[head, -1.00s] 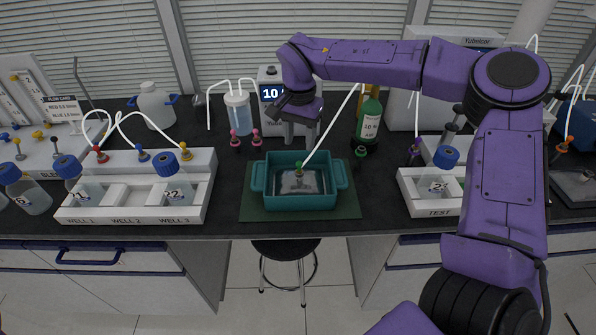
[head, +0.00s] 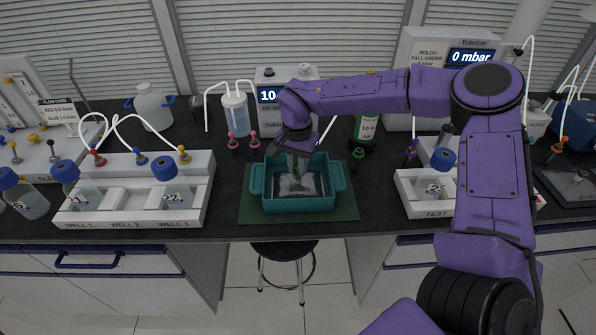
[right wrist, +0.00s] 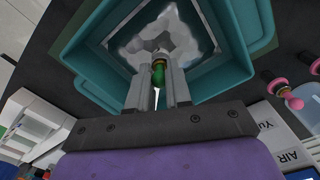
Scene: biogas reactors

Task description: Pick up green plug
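The green plug (right wrist: 158,74) is between the two fingers of my right gripper (right wrist: 158,80) in the right wrist view. The fingers sit close on both sides of it, and the gripper looks shut on it. In the head view the right gripper (head: 298,167) reaches down into the teal tub (head: 299,203), and only a bit of green shows between its fingers. Below the plug is a pale grey, crumpled-looking surface inside the tub; the plug's lower end is hidden. My left gripper is not in view.
The tub stands on a dark green mat (head: 349,212). A green bottle (head: 367,124) and a dark green fitting (head: 358,153) stand behind right. Pink plugs (head: 233,141) are behind left. White well racks (head: 128,216) and a test rack (head: 423,207) flank the tub.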

